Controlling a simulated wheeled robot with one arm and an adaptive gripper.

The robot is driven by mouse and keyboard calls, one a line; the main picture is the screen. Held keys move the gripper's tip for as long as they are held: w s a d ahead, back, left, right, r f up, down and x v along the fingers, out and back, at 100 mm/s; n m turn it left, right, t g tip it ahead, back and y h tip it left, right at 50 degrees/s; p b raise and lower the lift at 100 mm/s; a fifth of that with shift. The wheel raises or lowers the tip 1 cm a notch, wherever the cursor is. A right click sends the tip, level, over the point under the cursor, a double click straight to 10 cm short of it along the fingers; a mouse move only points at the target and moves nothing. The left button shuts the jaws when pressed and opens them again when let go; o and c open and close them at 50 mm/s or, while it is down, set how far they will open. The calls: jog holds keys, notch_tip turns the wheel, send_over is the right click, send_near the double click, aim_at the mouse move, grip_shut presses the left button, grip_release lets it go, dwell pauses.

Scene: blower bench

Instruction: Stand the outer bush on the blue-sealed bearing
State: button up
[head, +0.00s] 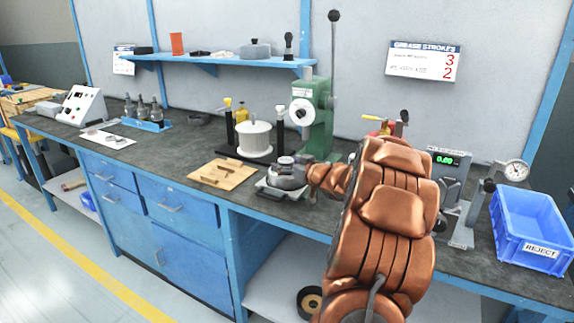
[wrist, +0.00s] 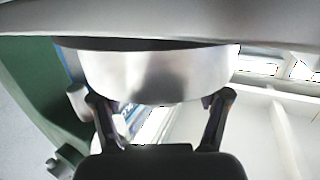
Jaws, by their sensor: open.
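In the wrist view, my gripper (wrist: 160,100) is open, with its two dark fingers spread. A broad, shiny silver round part (wrist: 155,72) fills the space in front of and between the fingertips; I cannot tell whether it is the outer bush or whether they touch it. In the head view, my copper-coloured arm reaches toward the green press and hides most of the gripper. A grey round stack (head: 286,172) sits on a light plate beside the end of my arm. No blue seal can be made out, so I cannot identify the blue-sealed bearing.
A green press (head: 318,115) stands behind the stack, with a white cylinder (head: 254,139) to its left. A wooden board (head: 222,174) with small parts lies left of the stack. A gauge stand (head: 448,190) and a blue reject bin (head: 530,230) stand right.

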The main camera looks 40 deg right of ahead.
jog(key=shift+r, duration=0.1)
jog(key=shift+r, duration=0.25)
jog(key=shift+s+r, duration=0.2)
jog(key=shift+s, duration=0.15)
jog(key=s+a+r+p, duration=0.1)
jog(key=s, duration=1)
jog(key=shift+r, duration=0.35)
jog(key=shift+s+a, duration=0.1)
